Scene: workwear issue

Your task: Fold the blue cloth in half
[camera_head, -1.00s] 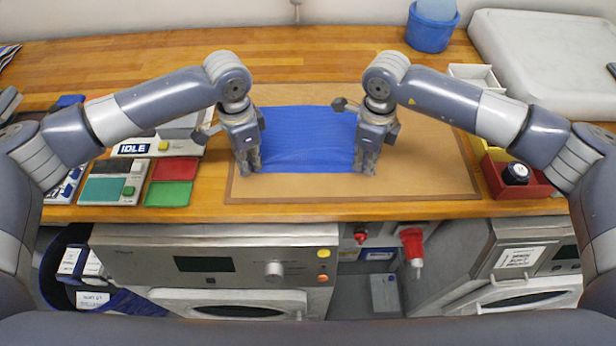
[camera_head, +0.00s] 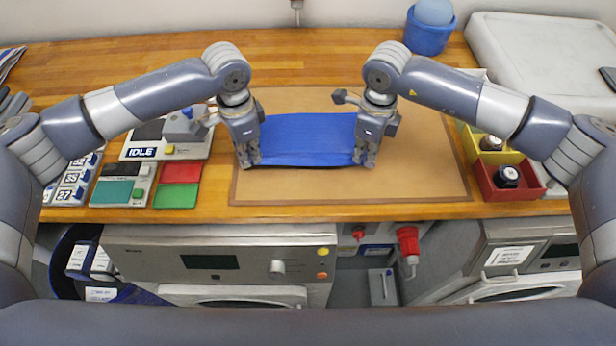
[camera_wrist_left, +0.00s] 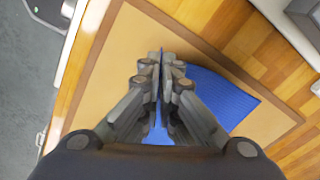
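The blue cloth (camera_head: 305,138) lies on the tan mat (camera_head: 420,170), spanning the gap between my two grippers. Its near edge looks raised off the mat, with a dark strip along it. My left gripper (camera_head: 249,160) is shut on the near left corner. In the left wrist view its fingers (camera_wrist_left: 161,65) pinch a thin upright blue fold, and more cloth (camera_wrist_left: 222,98) lies flat beside them. My right gripper (camera_head: 365,158) is at the near right corner and appears shut on it; the fingers partly hide the cloth there.
An IDLE console (camera_head: 165,148), red and green pads (camera_head: 178,183) and a teal device (camera_head: 122,187) stand left of the mat. Red (camera_head: 510,187) and yellow (camera_head: 480,150) bins stand right. A blue bucket (camera_head: 428,32) is at the back. The mat right of the cloth is clear.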

